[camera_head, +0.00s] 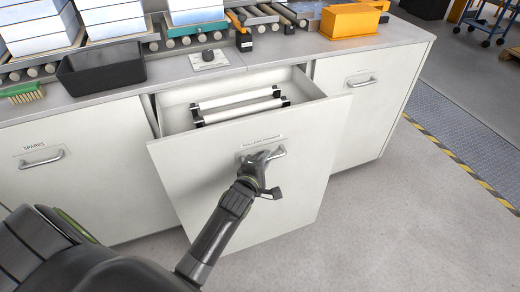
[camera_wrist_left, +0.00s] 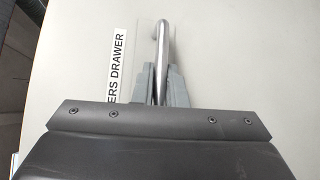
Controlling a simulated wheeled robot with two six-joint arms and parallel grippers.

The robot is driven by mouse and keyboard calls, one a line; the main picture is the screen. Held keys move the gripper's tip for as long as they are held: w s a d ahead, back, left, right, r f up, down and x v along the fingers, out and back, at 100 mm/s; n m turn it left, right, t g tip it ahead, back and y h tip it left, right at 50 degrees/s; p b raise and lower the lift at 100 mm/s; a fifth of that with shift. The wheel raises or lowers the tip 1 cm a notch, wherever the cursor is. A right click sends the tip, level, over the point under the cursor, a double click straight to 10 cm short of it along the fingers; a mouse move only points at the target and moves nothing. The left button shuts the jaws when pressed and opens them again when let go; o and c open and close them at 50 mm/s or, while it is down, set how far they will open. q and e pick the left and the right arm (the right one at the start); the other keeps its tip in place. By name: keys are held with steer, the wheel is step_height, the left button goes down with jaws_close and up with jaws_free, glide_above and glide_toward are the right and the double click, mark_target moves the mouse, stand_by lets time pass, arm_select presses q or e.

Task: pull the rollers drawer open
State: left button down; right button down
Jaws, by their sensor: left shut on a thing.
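The rollers drawer (camera_head: 310,165) is pulled partway out of the white cabinet, and its open top shows in the head view. Two white rollers (camera_head: 238,98) with black ends lie inside it. My left gripper (camera_head: 262,162) is at the drawer front, shut on the metal bar handle (camera_head: 278,153). In the left wrist view the gripper fingers (camera_wrist_left: 158,82) sit on both sides of the handle bar (camera_wrist_left: 161,45), beside a label (camera_wrist_left: 118,65) reading "ERS DRAWER". My right gripper is not in view.
A closed spares drawer (camera_head: 60,185) is at the left and another closed front (camera_head: 375,105) at the right. A black tray (camera_head: 100,80), a green brush (camera_head: 22,93) and an orange box (camera_head: 349,20) are on the counter. Grey floor (camera_head: 400,230) is clear at the right.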

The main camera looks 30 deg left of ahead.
arm_select(q)
steer(key=shift+s+d, duration=0.55)
steer(key=shift+d, duration=0.1)
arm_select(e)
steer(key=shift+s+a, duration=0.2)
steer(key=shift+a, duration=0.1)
arm_select(q)
steer(key=c, duration=1.5)
jaws_free()
steer(key=shift+c, duration=0.2)
steer(key=shift+o, duration=0.3)
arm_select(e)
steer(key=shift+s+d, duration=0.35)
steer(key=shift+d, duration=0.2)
